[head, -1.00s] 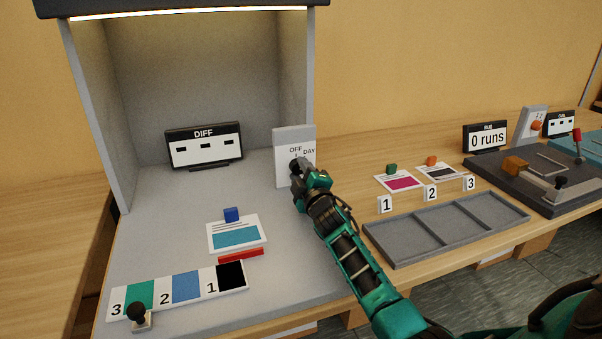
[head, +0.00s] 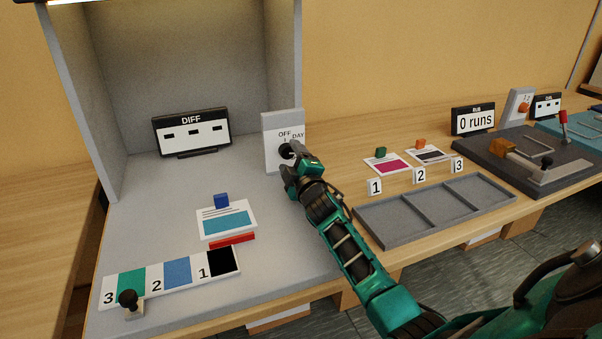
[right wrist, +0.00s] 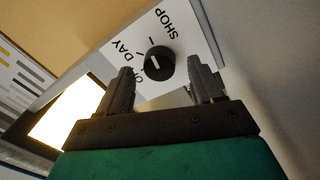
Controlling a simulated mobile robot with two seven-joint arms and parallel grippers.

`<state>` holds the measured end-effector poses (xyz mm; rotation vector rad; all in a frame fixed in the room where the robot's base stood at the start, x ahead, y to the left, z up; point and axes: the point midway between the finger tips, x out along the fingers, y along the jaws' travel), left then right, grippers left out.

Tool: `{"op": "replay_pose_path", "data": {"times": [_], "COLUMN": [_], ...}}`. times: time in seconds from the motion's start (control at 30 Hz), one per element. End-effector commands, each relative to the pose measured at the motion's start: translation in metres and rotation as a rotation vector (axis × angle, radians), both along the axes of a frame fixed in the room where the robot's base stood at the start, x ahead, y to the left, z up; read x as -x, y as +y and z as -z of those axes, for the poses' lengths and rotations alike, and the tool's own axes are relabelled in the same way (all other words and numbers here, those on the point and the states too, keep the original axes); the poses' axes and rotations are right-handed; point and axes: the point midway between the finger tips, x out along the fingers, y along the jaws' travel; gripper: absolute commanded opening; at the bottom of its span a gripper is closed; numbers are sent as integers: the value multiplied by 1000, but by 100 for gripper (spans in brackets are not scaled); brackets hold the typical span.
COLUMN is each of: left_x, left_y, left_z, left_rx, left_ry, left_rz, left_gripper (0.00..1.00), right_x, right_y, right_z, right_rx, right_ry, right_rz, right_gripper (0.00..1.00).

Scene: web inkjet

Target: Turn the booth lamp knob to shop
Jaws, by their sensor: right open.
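The booth lamp knob (right wrist: 159,63) is a round black dial with a white mark on a pale plate (right wrist: 185,40), labelled OFF, DAY and SHOP. In the right wrist view the white mark points left, toward the OFF and DAY side and away from SHOP; its exact setting is hard to tell. In the head view the knob (head: 286,150) is on the upright panel (head: 270,126) at the booth's right side. My right gripper (right wrist: 160,80) is open, its fingers on either side of the knob, with gaps showing. In the head view, my right gripper (head: 291,160) partly covers the plate. My left gripper is out of view.
The DIFF display (head: 191,132) stands inside the grey booth. A print card (head: 226,222), a blue block (head: 221,201) and a numbered colour strip (head: 175,274) lie on its floor. A grey three-part tray (head: 436,208) is right of my arm.

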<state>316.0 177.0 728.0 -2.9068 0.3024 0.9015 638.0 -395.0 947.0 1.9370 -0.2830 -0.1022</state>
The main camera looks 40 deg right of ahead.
Motion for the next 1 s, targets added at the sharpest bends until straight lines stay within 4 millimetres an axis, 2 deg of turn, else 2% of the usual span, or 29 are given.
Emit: {"op": "replay_pose_path", "data": {"times": [0.3, 0.5, 0.7, 1.0], "left_x": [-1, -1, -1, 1], "left_y": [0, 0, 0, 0], "left_z": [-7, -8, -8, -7], "left_rx": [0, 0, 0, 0], "left_ry": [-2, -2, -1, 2], "left_rz": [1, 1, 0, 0], "left_gripper": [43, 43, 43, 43], "right_x": [58, 89, 104, 106], "right_y": [15, 23, 26, 27], "right_z": [4, 6, 7, 7], "right_rx": [-2, -2, -2, -2], "right_ry": [2, 0, 0, 0], "right_rz": [-1, -1, 0, 0], "right_gripper": [66, 66, 66, 66]}}
